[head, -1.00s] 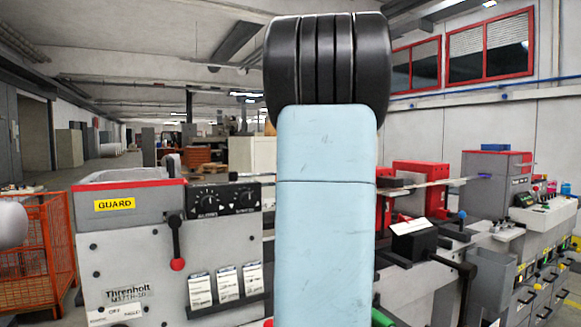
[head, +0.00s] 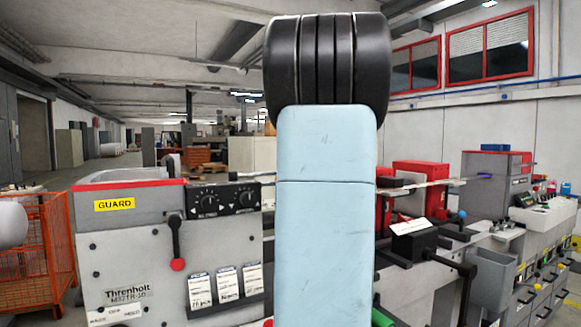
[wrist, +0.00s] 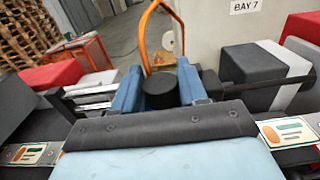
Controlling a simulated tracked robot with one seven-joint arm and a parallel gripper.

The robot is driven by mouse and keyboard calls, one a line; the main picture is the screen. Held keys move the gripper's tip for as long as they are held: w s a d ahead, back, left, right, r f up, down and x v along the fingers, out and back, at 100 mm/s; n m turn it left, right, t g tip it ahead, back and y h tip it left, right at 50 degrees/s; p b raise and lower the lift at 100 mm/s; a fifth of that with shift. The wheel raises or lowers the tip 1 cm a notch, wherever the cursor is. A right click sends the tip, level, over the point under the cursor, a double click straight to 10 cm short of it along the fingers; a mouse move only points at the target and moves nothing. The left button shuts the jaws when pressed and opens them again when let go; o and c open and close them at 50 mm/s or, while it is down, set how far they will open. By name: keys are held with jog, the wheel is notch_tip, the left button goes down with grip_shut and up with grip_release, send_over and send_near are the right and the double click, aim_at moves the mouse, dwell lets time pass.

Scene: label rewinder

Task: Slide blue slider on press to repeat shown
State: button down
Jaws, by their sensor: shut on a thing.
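In the wrist view my gripper (wrist: 158,88) has two blue fingers, one on each side of a black round knob-like piece (wrist: 160,90). It is shut on that piece. No blue slider can be made out in the wrist view, and I cannot tell whether the black piece belongs to it. In the head view my arm stands upright across the middle and hides my gripper and the part of the press (head: 165,235) behind it. A small blue knob (head: 462,215) shows on the machine line to the right of my arm.
A black lever with a red ball (head: 177,264) hangs on the press front. A black crank handle (head: 468,268) sticks out right of my arm. An orange mesh crate (head: 40,260) stands at the left. Printed labels (wrist: 290,131) lie beside the gripper in the wrist view.

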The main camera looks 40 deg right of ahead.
jog(key=shift+a, duration=0.2)
dwell(0.4)
jog(key=c, duration=0.7)
grip_release()
jog(key=v, duration=1.3)
jog(key=shift+s+f, duration=0.1)
jog(key=shift+s, duration=0.3)
